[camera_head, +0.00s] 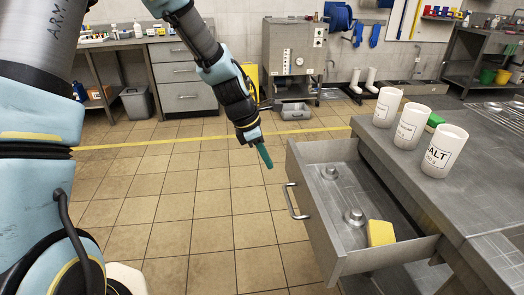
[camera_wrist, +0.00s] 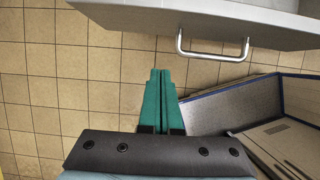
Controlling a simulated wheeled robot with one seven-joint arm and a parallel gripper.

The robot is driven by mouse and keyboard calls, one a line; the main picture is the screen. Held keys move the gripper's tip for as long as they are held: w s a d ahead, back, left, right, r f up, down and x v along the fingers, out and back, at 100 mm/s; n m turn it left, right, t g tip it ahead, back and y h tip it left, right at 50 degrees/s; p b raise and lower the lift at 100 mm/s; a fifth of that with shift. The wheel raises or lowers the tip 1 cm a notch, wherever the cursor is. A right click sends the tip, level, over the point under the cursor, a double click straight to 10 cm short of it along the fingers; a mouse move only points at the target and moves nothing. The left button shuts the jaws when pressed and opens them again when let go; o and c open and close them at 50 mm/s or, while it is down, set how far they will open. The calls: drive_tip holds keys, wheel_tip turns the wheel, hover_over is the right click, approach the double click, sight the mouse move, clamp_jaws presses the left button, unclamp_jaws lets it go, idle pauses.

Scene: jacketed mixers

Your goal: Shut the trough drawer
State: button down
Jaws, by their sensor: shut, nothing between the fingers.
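The trough drawer (camera_head: 322,222) stands pulled out from the grey metal counter in the head view, its front facing left. A metal bar handle (camera_head: 291,201) is on that front. Inside the drawer lie two round metal pieces (camera_head: 354,216) and a yellow block (camera_head: 380,233). My gripper (camera_head: 265,157) has green fingers, shut and empty, and hangs left of the drawer, apart from it. In the wrist view the green fingers (camera_wrist: 160,75) point toward the drawer front (camera_wrist: 200,14), with the handle (camera_wrist: 214,56) to their upper right. There is a gap of tiled floor between.
Three white canisters (camera_head: 409,125) and a green item (camera_head: 434,121) stand on the counter (camera_head: 470,185) above the drawer. The tiled floor (camera_head: 200,215) left of the drawer is clear. A blue-edged box-like thing (camera_wrist: 235,105) shows at the wrist view's right.

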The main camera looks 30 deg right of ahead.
drive_tip(key=s+d+f+p, duration=0.1)
drive_tip(key=s+d+f, duration=0.1)
drive_tip(key=d+f, duration=0.2)
drive_tip(key=shift+s+d+f+p, duration=0.15)
drive_tip(key=shift+d+f+p, duration=0.25)
drive_tip(key=shift+d, duration=0.45)
drive_tip(key=shift+d, duration=0.1)
